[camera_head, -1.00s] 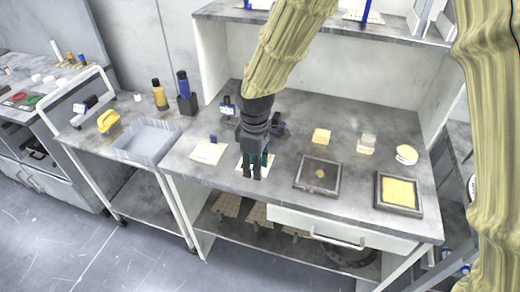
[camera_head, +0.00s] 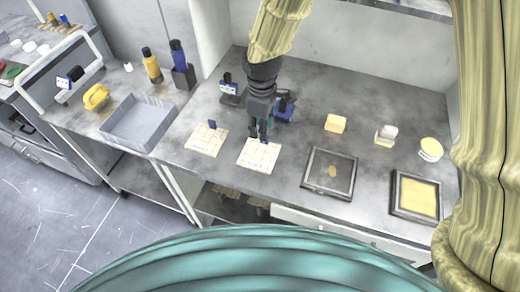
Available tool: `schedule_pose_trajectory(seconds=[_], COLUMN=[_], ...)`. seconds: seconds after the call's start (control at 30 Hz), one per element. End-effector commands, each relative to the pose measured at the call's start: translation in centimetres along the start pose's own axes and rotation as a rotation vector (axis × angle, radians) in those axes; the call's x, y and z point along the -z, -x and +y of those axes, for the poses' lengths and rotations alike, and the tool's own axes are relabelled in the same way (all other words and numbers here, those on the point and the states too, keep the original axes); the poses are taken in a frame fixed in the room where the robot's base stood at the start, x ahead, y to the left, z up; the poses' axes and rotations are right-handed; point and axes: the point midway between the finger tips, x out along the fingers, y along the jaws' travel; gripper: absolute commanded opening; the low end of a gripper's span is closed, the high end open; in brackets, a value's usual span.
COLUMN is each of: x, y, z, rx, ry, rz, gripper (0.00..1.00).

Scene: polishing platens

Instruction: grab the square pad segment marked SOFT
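Two pale square sheets divided into small tiles lie on the grey bench. One is the left sheet (camera_head: 207,146); the other is the right sheet (camera_head: 262,157), below my gripper. Faint print shows near their front edges, but I cannot read SOFT on either. My gripper (camera_head: 258,135) points down at the back edge of the right sheet, its dark fingers close together. I cannot tell whether they touch the sheet or hold anything.
A dark-framed grey plate (camera_head: 318,182) and a framed yellow pad (camera_head: 416,196) lie at the bench front. Small dark devices stand behind my gripper. A grey tray (camera_head: 112,124), a yellow object (camera_head: 96,97) and bottles (camera_head: 152,65) are on the left bench.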

Motion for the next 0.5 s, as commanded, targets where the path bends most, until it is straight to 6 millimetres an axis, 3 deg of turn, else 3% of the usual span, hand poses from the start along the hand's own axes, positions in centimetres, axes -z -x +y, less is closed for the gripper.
schedule_pose_trajectory(seconds=[0.2, 0.5], x=[0.7, 0.1], y=[-1.9, -3.8], z=[1.4, 1.4], rx=[0.015, 0.015], ry=[0.002, 0.004], rz=[-0.002, -0.004], gripper=[0.36, 0.36])
